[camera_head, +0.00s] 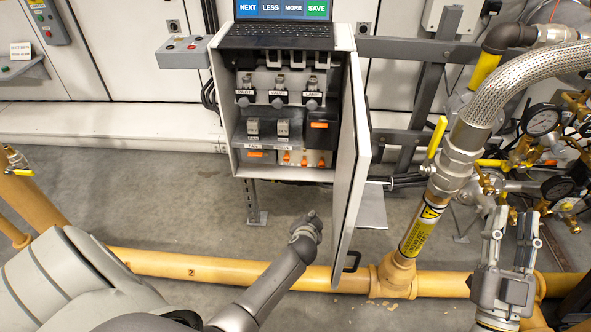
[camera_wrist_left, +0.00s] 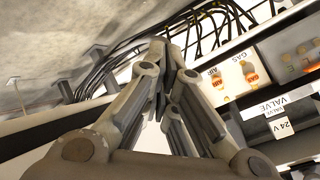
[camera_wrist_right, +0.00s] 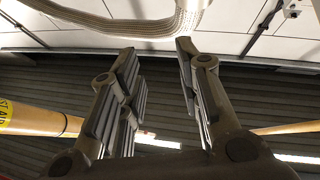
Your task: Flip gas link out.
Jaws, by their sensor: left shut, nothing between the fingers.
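In the left wrist view a GAS label (camera_wrist_left: 239,53) sits beside an AIR label (camera_wrist_left: 214,71) in the cabinet. A small orange and cream link (camera_wrist_left: 249,73) is by the GAS label, and a similar one (camera_wrist_left: 219,85) is by the AIR label. In the head view a row of small orange links (camera_head: 287,157) shows low in the open cabinet; I cannot tell there which is gas. My left gripper (camera_head: 313,217) is shut and empty, below and in front of the cabinet, apart from the links; its fingers (camera_wrist_left: 160,48) meet. My right gripper (camera_head: 514,214) is open and empty at the right.
The open cabinet door (camera_head: 350,165) stands just right of my left gripper, its black handle (camera_head: 351,262) low. A laptop (camera_head: 283,30) sits on the cabinet (camera_head: 223,110). Yellow pipe (camera_head: 225,268) crosses the floor. A braided hose (camera_head: 520,75) and gauges (camera_head: 542,121) are near my right gripper.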

